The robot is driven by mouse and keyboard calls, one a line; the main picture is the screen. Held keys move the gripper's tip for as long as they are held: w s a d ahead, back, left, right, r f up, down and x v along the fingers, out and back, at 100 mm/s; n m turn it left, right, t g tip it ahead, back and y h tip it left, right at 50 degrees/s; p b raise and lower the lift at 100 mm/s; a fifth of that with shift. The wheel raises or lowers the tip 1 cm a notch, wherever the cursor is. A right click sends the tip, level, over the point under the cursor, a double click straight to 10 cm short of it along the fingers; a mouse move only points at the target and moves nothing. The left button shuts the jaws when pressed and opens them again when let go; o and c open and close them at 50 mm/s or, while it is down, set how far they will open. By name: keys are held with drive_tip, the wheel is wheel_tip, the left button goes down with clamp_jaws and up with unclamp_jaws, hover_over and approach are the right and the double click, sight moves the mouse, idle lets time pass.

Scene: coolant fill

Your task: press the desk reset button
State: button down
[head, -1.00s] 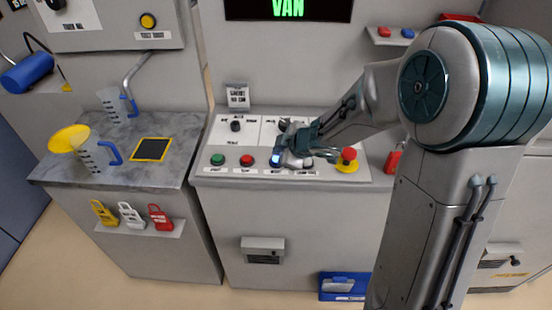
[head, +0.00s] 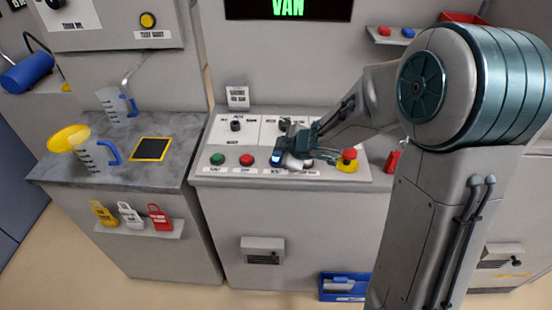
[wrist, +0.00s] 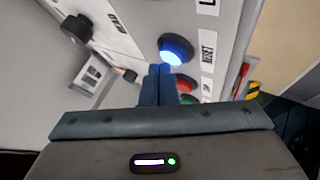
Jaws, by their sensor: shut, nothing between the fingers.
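The reset button is the blue lit button (wrist: 176,49) in the wrist view, beside a label that reads RESET (wrist: 208,52). In the head view the blue button (head: 275,159) shows at the left edge of my gripper, on the sloped desk panel. My gripper (wrist: 159,70) is shut and empty. In the wrist view its blue fingertips reach to the near edge of the button; I cannot tell whether they touch it. In the head view my gripper (head: 285,156) is low over the panel and covers part of it.
A green button (head: 217,159) and a red button (head: 246,160) are left of the reset button. A red emergency-stop knob (head: 348,155) on a yellow base is to the right. Dark knobs (head: 236,126) sit higher on the panel. A counter with jugs (head: 95,155) stands at left.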

drive_tip(key=shift+f+b, duration=0.4)
drive_tip(key=shift+f, duration=0.15)
idle(0.4)
drive_tip(key=shift+r, duration=0.1)
drive_tip(key=shift+r+p, duration=0.9)
drive_tip(key=shift+p, duration=0.2)
wheel_tip(320, 180, up, 5)
drive_tip(key=p, duration=0.5)
idle(0.6)
